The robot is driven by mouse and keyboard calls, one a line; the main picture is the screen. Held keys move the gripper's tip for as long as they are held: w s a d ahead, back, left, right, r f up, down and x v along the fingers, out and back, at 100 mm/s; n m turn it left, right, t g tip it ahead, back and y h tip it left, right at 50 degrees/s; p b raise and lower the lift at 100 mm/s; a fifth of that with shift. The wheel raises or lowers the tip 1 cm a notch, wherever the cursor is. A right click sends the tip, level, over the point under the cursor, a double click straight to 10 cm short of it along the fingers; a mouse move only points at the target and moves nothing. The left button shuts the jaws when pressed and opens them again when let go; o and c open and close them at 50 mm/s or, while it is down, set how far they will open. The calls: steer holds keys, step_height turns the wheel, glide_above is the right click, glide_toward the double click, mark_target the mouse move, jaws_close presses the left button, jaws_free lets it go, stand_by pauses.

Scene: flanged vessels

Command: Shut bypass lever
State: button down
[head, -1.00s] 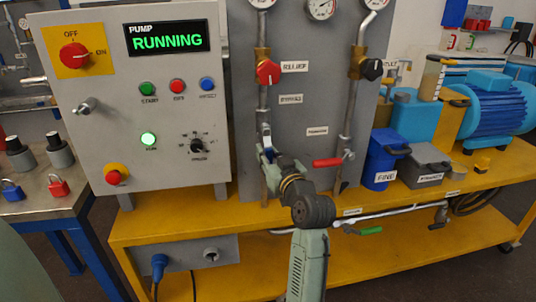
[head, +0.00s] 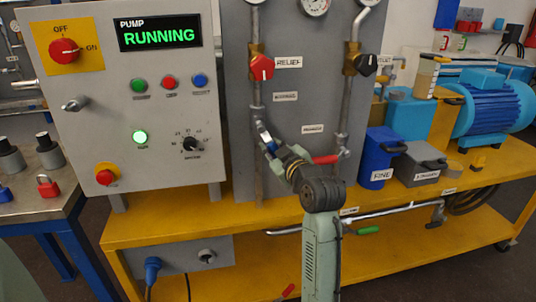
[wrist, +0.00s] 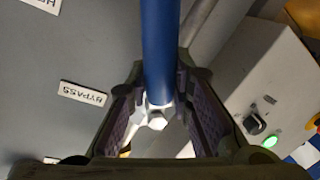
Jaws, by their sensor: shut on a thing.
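The bypass lever is a blue handle (wrist: 159,40) on a silver valve body (wrist: 157,118), beside the BYPASS label (wrist: 82,93) in the wrist view. My gripper (wrist: 160,80) has a finger on each side of the handle and is shut on it. In the head view my gripper (head: 271,147) is at the left pipe (head: 258,108), below the red relief knob (head: 262,68). Only a small blue patch shows there, and the rest of the lever is hidden by my gripper.
A red lever (head: 327,160) on the right pipe is close to the right of my wrist. The pump panel (head: 125,110), reading RUNNING, stands to the left. Blue (head: 379,160) and grey (head: 420,162) boxes sit on the yellow bench (head: 165,226) at right.

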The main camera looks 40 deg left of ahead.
steer(key=n, duration=0.1)
steer(key=w+d+r+n+b, duration=0.1)
steer(key=n, duration=0.1)
steer(key=shift+w+d+h, duration=0.1)
steer(key=shift+h, duration=0.3)
steer(key=n, duration=0.1)
steer(key=r, duration=0.1)
steer(key=n, duration=0.1)
steer(key=shift+w+d+r+n+h, duration=0.15)
steer(key=shift+w+d+n+h, duration=0.1)
steer(key=shift+w+n+h, duration=0.05)
steer(key=shift+w+d+r+n+t+h+b, duration=0.1)
steer(key=shift+r+n+t+h+b, duration=0.2)
steer(key=shift+n, duration=0.25)
steer(key=shift+w+d+r+n+t+h+b, duration=0.1)
steer(key=shift+r+n+t, duration=0.1)
steer(key=shift+r+n, duration=0.25)
steer(key=shift+r+n+t, duration=0.15)
steer(key=shift+r+n, duration=0.2)
steer(key=shift+n, duration=0.35)
steer(key=shift+r+n+t, duration=0.15)
steer(key=shift+r+n, duration=0.15)
steer(key=shift+n, duration=0.4)
steer(key=c, duration=1.4)
jaws_free()
steer(key=v, duration=1.2)
steer(key=shift+a+r, duration=0.1)
steer(key=shift+r, duration=0.2)
